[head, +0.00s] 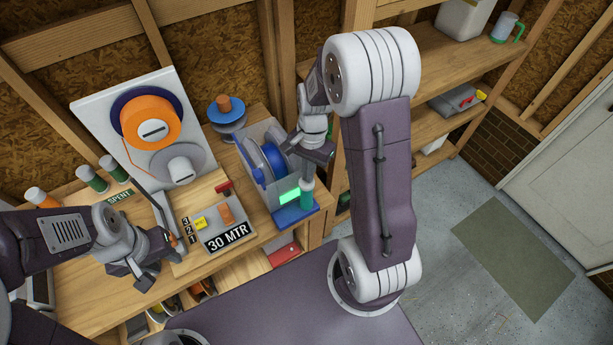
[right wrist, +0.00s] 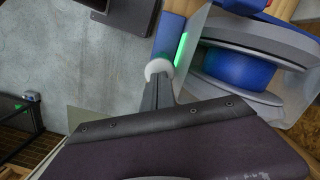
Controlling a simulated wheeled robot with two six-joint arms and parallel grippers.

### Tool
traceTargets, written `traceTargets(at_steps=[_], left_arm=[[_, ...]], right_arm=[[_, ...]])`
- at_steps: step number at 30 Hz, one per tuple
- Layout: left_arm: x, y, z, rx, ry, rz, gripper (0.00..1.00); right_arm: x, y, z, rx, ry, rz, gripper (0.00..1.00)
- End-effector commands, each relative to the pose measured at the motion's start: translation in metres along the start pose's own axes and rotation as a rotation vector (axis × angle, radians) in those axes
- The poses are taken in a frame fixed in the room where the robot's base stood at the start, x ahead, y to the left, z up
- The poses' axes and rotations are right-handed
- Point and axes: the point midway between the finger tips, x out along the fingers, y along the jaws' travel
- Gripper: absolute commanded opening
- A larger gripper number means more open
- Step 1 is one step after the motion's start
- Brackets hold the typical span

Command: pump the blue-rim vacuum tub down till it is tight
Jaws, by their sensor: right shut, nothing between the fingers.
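The vacuum tub (head: 259,176) is a clear, boxy tub with a blue spool (head: 273,158) inside. My right gripper (head: 312,165) is directly above the pump. In the right wrist view its fingers (right wrist: 159,88) are shut and empty, their tips at or against a white round knob (right wrist: 158,68); contact is unclear. My left gripper (head: 148,280) hangs over the bench's front left; its finger gap is unclear.
A white panel with an orange-hubbed spool (head: 150,122) stands left of the tub. A "30 MTR" board (head: 228,238) lies before it. Several green and orange capped jars line the left. A blue spool with an orange hub (head: 226,110) stands behind the tub.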

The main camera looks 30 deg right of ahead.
Motion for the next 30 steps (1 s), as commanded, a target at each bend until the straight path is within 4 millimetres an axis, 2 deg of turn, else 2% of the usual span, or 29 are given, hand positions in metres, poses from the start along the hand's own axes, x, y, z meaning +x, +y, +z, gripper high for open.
traceTargets(at_steps=[5, 12, 21, 25, 30], left_arm=[[-0.005, 0.0, -0.001, 0.0, 0.001, 0.0, 0.36], [-0.026, 0.001, -0.003, 0.0, 0.001, 0.0, 0.36], [-0.022, 0.0, -0.003, 0.0, 0.001, 0.0, 0.36], [-0.019, 0.0, -0.002, 0.0, 0.001, 0.0, 0.36], [-0.016, 0.0, -0.002, 0.0, 0.001, 0.0, 0.36]], right_arm=[[-0.004, 0.0, -0.001, 0.001, 0.001, -0.001, 0.0], [-0.019, 0.0, -0.028, 0.004, 0.0, 0.0, 0.0], [-0.018, 0.0, -0.029, 0.0, 0.001, -0.001, 0.0], [-0.035, -0.001, -0.03, 0.0, 0.005, -0.005, 0.0], [-0.07, -0.001, -0.031, 0.0, 0.004, -0.005, 0.0]])
